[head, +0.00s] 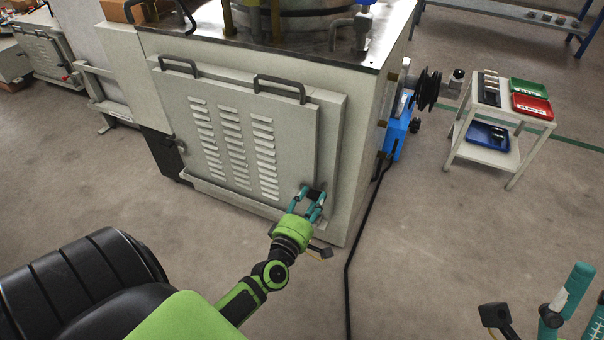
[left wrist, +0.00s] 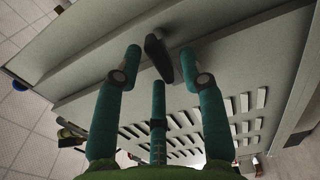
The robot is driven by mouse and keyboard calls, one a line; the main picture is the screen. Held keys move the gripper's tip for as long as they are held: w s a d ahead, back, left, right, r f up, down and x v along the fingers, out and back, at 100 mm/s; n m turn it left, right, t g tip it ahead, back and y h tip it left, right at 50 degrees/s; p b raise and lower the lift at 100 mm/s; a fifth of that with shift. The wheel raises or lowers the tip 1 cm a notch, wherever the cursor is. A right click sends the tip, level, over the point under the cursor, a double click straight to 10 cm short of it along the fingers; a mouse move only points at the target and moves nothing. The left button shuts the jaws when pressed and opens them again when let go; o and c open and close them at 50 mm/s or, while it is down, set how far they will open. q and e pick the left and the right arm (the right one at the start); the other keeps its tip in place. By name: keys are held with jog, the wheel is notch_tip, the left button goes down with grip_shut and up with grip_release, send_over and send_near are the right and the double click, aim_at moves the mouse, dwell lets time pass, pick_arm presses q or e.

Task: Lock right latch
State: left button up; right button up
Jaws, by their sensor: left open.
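The right latch is a small dark handle (head: 314,194) at the lower right corner of the louvred grey panel (head: 215,115). In the left wrist view the dark latch (left wrist: 158,58) stands out from the panel, between the fingertips. My left gripper (head: 309,203) is open at that corner, and it also shows in the left wrist view (left wrist: 160,68). Its fingers lie on either side of the latch, with gaps visible. The fingers partly cover the latch in the head view. My right gripper (head: 575,300) is at the lower right, cut off by the frame edge.
Two dark handles (head: 280,84) (head: 178,66) sit along the panel's top. A black cable (head: 349,270) runs down the floor right of the machine. A white cart (head: 497,153) with coloured bins stands farther right.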

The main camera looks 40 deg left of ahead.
pick_arm(q)
jog(key=v, duration=1.1)
jog(key=shift+a, duration=0.1)
